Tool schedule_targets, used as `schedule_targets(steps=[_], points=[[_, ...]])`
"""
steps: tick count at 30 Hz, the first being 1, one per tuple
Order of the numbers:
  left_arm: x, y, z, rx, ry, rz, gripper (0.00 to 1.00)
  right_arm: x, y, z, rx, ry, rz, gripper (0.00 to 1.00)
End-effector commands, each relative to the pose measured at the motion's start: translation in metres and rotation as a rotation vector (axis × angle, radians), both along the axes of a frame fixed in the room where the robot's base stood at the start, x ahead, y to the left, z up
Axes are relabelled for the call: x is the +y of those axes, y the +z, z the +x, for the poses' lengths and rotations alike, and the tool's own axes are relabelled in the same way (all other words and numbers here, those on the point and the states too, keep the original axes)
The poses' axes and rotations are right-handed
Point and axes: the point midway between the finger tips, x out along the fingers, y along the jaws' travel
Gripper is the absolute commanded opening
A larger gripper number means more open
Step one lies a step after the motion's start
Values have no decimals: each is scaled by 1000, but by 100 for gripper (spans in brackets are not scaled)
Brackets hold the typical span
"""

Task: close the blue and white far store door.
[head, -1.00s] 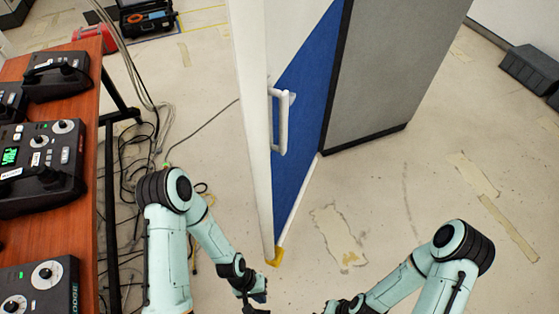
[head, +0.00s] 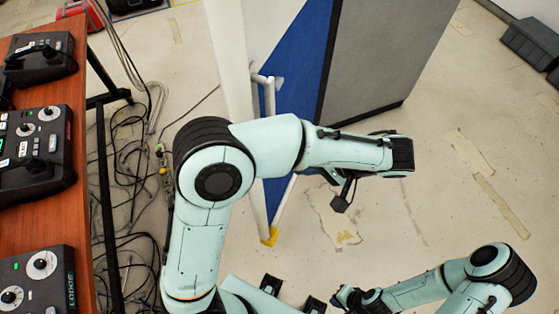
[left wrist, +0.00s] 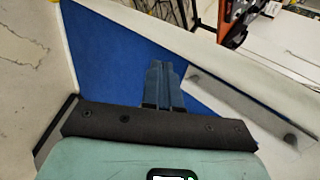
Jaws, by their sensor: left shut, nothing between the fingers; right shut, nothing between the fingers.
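The blue and white store door (head: 290,92) stands upright in the middle of the head view, at an angle to a grey panel, its pale free edge towards me. Its white handle (head: 268,92) is on this face. My left arm reaches across in front of the door's lower part and hides some of it. My left gripper (left wrist: 163,84) is shut and empty, seen against the door's blue part in the left wrist view, with the handle (left wrist: 240,105) to its right. Contact with the door cannot be told. My right gripper (head: 343,298) is low at the bottom, shut and empty, apart from the door.
A grey panel (head: 385,50) with dark edging stands behind the door. The floor right of the door is open. A dark box (head: 532,43) lies far right.

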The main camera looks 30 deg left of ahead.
Motion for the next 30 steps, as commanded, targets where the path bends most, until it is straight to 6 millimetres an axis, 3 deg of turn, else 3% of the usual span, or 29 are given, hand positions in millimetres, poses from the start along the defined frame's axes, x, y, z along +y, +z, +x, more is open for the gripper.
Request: schedule_targets(steps=[16, 22, 30], points=[[75, -70, -7, 9, 2, 2, 0, 0, -7, -4, 4, 0, 0, 0], [102, -66, -8, 4, 0, 0, 0, 0, 0, 0, 0, 0, 0, 0], [112, -67, -9, 5, -1, 0, 0, 0, 2, 1, -1, 0, 0, 0]])
